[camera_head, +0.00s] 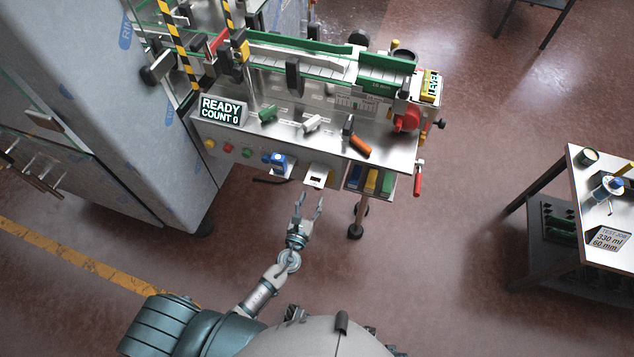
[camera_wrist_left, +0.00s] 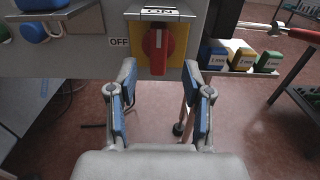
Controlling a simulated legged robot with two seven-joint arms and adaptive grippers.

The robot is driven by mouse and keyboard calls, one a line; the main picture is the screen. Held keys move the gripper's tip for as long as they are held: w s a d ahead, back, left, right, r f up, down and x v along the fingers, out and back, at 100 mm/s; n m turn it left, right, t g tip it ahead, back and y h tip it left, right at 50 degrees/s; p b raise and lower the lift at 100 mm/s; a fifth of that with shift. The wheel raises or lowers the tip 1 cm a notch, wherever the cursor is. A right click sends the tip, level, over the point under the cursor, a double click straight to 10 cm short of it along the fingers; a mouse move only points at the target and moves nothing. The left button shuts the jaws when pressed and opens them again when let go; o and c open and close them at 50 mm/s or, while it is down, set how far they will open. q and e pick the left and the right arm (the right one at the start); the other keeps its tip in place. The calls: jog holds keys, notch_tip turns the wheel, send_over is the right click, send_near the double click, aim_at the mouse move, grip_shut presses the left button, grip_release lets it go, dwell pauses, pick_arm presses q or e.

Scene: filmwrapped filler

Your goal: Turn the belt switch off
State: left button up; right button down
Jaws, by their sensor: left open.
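The belt switch is a red rotary knob (camera_wrist_left: 157,50) on a yellow plate, under a small grey hood marked ON. An OFF label (camera_wrist_left: 119,42) is at its left. The knob's grip stands upright, in line with ON. In the head view the switch's pale hood (camera_head: 318,174) juts from the machine's front edge, and the knob is hidden. My left gripper (camera_head: 310,199) is open and empty just in front of the switch. In the left wrist view its fingertips (camera_wrist_left: 159,75) are either side of the knob's lower end, apart from it. My right gripper is not in view.
A blue-capped control (camera_head: 279,160) is left of the switch. Blue, yellow and green blocks (camera_head: 370,181) sit in a rack to the right. A red handle (camera_head: 418,180) hangs at the machine's right end. A READY display (camera_head: 222,109) stands on the machine. A side table (camera_head: 590,230) is at right.

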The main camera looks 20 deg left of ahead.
aim_at(318, 190)
pick_arm(q)
jog(key=shift+w+a, duration=0.2)
jog(key=shift+w, duration=3.4)
jog(key=shift+d, duration=0.1)
jog(key=shift+d, duration=0.25)
grip_shut()
